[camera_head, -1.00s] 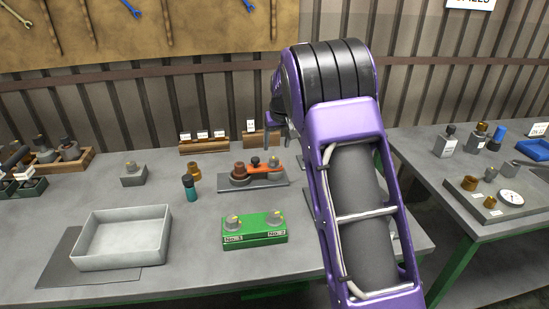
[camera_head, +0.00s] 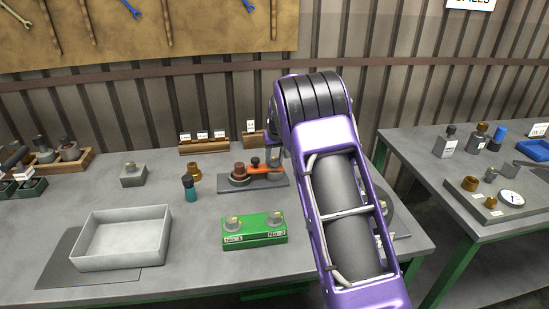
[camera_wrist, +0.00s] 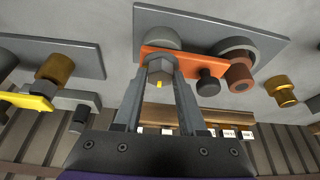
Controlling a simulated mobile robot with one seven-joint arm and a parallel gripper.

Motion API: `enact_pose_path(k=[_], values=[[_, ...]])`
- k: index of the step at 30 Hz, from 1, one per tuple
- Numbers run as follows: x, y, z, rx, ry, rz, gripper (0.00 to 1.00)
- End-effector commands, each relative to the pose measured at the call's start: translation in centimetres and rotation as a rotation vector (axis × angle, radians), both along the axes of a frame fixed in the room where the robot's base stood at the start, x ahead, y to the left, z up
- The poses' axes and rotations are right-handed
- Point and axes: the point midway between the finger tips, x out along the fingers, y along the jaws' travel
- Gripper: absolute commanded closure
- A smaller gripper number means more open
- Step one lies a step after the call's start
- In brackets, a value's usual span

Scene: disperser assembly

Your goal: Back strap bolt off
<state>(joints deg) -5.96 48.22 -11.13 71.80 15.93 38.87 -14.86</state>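The orange strap (camera_head: 266,170) lies over round fittings on a grey plate (camera_head: 225,181) at the back of the bench. It also shows in the wrist view (camera_wrist: 196,63). A grey hex bolt (camera_wrist: 159,72) with a yellow mark stands at the strap's left end in the wrist view. My gripper (camera_wrist: 160,70) has its two fingers apart, one on each side of this bolt head. Whether they touch it I cannot tell. In the head view my gripper (camera_head: 274,152) is at the strap's right end, mostly hidden by my arm. A black knob (camera_wrist: 207,83) stands beside the bolt on the strap.
A green block (camera_head: 254,236) with two yellow-marked fittings stands in front. An empty grey tray (camera_head: 122,261) is at the left front. A teal-bodied bottle (camera_head: 191,192) and a brass piece (camera_head: 194,172) stand left of the plate. Labelled wooden racks (camera_head: 204,147) line the back.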

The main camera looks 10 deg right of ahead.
Motion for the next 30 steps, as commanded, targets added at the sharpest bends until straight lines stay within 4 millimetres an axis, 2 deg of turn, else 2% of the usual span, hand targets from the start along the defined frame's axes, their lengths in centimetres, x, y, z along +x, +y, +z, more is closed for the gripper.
enact_pose_path(k=[1, 6, 20, 30], values=[[0.0, 0.01, 0.01, 0.0, 0.0, 0.0, 0.7], [-0.01, 0.01, 0.02, 0.0, 0.0, 0.0, 1.0], [0.01, -0.14, -0.03, 0.002, -0.001, 0.06, 1.0], [0.1, -0.43, -0.05, 0.002, -0.002, 0.314, 1.0]])
